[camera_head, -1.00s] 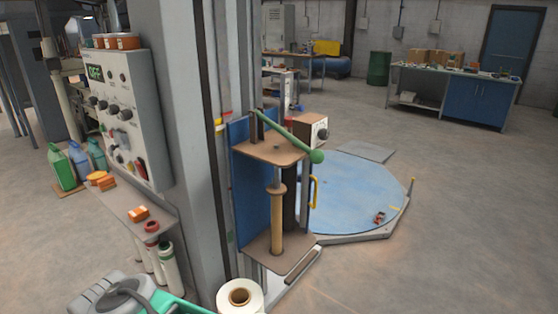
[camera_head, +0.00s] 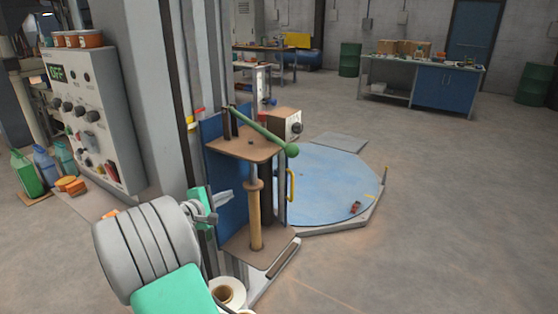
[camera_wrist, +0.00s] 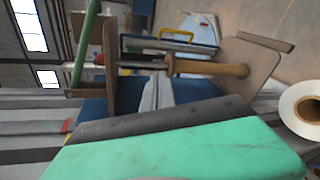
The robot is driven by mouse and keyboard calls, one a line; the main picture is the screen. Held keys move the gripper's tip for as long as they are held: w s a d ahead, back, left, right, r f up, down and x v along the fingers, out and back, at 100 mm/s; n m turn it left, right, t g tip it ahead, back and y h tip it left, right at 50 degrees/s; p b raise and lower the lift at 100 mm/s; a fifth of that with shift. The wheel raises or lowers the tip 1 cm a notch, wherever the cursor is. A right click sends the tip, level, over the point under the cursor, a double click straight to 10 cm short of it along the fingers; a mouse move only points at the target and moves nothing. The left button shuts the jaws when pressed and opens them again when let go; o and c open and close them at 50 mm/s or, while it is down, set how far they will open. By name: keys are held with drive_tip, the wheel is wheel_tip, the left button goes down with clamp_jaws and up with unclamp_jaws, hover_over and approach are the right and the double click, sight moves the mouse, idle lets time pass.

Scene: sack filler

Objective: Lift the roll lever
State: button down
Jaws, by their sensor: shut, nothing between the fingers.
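The roll lever (camera_head: 262,130) is a green bar with a round green knob, sloping down to the right over the brown top plate (camera_head: 245,146) of the roll holder. In the wrist view the lever (camera_wrist: 85,45) shows at the upper left, sideways. Below the plate stands a tan spindle (camera_head: 255,215), which also shows in the wrist view (camera_wrist: 210,68). My gripper (camera_head: 229,195) is shut and empty, left of the spindle and lower than the lever, apart from it. In the wrist view its grey fingers (camera_wrist: 158,90) point toward the holder.
A white roll (camera_head: 228,292) lies below my arm. A control panel (camera_head: 92,120) stands at the left on a column. A blue turntable (camera_head: 325,187) lies on the floor behind the holder. A yellow handle (camera_head: 291,185) is right of the spindle. Floor at the right is clear.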

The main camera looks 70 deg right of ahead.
drive_tip(key=s+d+r+n+g+h, duration=0.2)
drive_tip(key=s+d+n+g+h, duration=0.1)
drive_tip(key=s+d, duration=0.3)
drive_tip(key=shift+d+r+n+g+h, duration=0.3)
drive_tip(key=shift+r+n+h, duration=0.1)
drive_tip(key=shift+n, duration=0.1)
drive_tip(key=s+d+r+p, duration=0.3)
drive_tip(key=s+d+r, duration=0.1)
drive_tip(key=d, duration=0.5)
drive_tip(key=shift+s+d+p, duration=0.3)
drive_tip(key=shift+s, duration=0.15)
drive_tip(key=shift+r, duration=0.15)
